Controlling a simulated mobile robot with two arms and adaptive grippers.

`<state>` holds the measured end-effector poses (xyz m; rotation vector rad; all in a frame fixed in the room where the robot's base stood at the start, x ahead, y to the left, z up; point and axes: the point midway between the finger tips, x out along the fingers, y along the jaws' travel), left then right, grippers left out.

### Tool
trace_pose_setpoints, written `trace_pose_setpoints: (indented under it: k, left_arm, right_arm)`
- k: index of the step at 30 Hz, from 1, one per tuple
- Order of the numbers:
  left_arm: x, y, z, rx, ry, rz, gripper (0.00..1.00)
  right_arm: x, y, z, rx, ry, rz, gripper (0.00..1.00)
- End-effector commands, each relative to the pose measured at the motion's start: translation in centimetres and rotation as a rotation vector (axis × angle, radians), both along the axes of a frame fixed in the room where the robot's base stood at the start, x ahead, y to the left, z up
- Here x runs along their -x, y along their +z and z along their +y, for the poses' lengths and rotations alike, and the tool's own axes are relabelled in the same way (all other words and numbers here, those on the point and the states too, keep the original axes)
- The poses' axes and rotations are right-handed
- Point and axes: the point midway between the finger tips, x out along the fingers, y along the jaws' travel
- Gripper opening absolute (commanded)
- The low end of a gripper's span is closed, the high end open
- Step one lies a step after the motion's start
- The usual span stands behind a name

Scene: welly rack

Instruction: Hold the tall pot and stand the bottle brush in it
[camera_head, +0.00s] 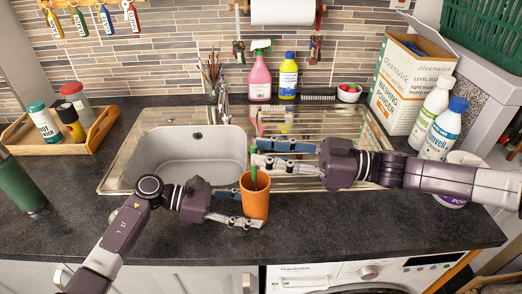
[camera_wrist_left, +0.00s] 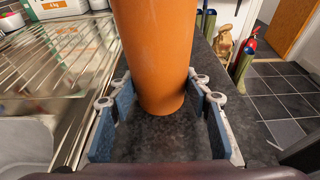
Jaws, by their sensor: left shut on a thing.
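The tall orange pot (camera_head: 256,203) stands upright on the dark worktop in front of the sink. My left gripper (camera_head: 240,208) is shut on it, with a finger on each side low on its wall. The pot also fills the upper middle of the left wrist view (camera_wrist_left: 155,50). The green bottle brush (camera_head: 253,176) is upright with its lower part inside the pot, hidden by the wall. My right gripper (camera_head: 258,153) is at the upper part of the brush, above the pot, with its fingers apart.
The sink basin (camera_head: 200,155) and steel drainer (camera_head: 340,120) lie behind the pot. A wooden tray (camera_head: 88,140) with bottles is at left, beside a green flask (camera_head: 20,185). White bottles (camera_head: 437,135) and a washing powder box (camera_head: 405,85) stand at right. The front worktop is clear.

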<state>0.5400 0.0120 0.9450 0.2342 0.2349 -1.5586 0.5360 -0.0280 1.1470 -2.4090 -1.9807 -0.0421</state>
Motion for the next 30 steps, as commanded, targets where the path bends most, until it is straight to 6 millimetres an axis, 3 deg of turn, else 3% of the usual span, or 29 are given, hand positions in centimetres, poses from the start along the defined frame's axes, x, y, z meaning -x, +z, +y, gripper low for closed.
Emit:
trace_pose_setpoints:
  k: [9, 15, 30]
  left_arm:
    - [0.0, -0.1, 0.0, -0.002, 0.001, 0.001, 0.29]
    - [0.0, -0.1, 0.0, -0.001, 0.000, 0.001, 0.29]
    - [0.0, -0.1, 0.0, -0.001, 0.000, 0.001, 0.29]
  right_arm:
    - [1.2, -0.3, -6.8, 0.000, -0.005, -0.001, 0.29]
    - [1.8, -0.3, -9.5, 0.001, -0.002, -0.001, 0.29]
    - [2.1, -0.4, -10.3, 0.000, 0.001, 0.000, 0.29]
